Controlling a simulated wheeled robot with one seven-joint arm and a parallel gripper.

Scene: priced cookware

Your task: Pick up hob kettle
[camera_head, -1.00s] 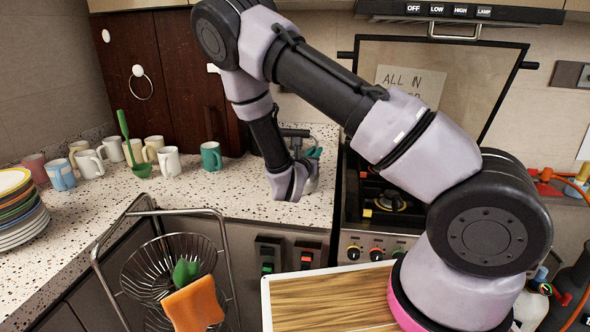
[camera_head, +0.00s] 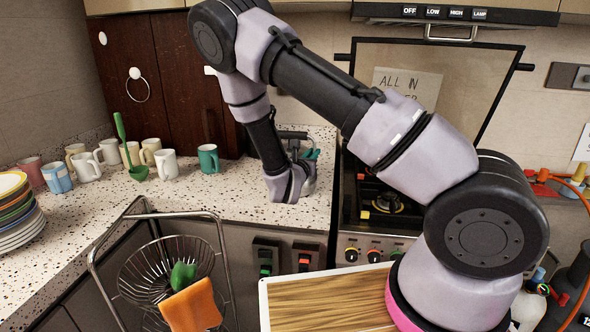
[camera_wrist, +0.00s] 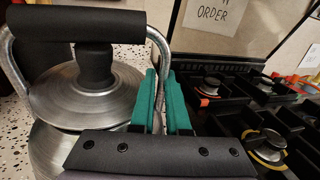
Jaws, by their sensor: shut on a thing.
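The hob kettle is a brushed metal kettle (camera_wrist: 84,95) with a black lid knob and a black grip on a metal bail handle. It fills the left of the wrist view. My gripper (camera_wrist: 162,95) has two teal fingers, shut on the metal side bar of the kettle's handle, right of the lid. In the head view the kettle (camera_head: 293,134) stands on the speckled counter by the stove, mostly hidden behind my wrist. The teal fingertips show just right of its handle. Its base is hidden, so I cannot tell whether it touches the counter.
The black gas stove (camera_head: 382,205) is close on the right. Several mugs, including a teal mug (camera_head: 208,159), stand on the counter to the left. Stacked plates (camera_head: 17,215) are at far left. A wire rack (camera_head: 165,270) and wooden board (camera_head: 325,302) are in front.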

